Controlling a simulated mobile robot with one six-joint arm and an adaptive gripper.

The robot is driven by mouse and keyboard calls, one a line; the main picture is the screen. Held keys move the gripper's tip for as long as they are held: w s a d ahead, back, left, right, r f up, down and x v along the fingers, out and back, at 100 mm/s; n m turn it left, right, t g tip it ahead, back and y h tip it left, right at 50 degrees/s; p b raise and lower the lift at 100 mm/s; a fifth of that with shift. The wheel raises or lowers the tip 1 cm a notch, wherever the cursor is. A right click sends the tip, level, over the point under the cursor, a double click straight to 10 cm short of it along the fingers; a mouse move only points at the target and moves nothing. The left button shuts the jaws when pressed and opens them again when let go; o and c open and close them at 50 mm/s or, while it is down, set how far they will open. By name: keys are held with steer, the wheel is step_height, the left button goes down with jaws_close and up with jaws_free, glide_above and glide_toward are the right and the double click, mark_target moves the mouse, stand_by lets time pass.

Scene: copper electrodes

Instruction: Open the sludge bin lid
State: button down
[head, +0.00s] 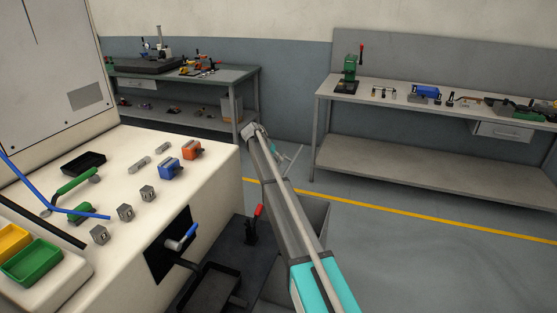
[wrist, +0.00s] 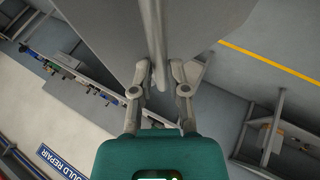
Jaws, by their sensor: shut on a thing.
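In the wrist view, a large flat grey panel (wrist: 105,35), which looks like the sludge bin lid, fills the top middle. A thin grey bar handle (wrist: 156,40) runs along it. My gripper (wrist: 160,82) is shut on the end of this handle, with a finger on each side. In the head view, a grey box (head: 317,218), apparently the sludge bin, stands on the floor right of the white machine, partly hidden behind my arm. My gripper is largely hidden there too. How far the lid is raised I cannot tell.
The white machine (head: 215,200) with its knobs and coloured blocks stands close on the left. A dark low stand (head: 238,243) with a red-handled lever is beside the bin. Workbenches (head: 440,165) line the back wall. Floor to the right (head: 430,265) is clear.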

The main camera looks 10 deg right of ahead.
steer(key=c, duration=0.6)
jaws_free()
steer(key=shift+w+a+f, duration=0.2)
steer(key=shift+a+f, duration=0.15)
steer(key=shift+f, duration=0.1)
steer(key=shift+c, duration=0.2)
steer(key=shift+d+r, duration=0.1)
steer(key=shift+s+d, duration=0.1)
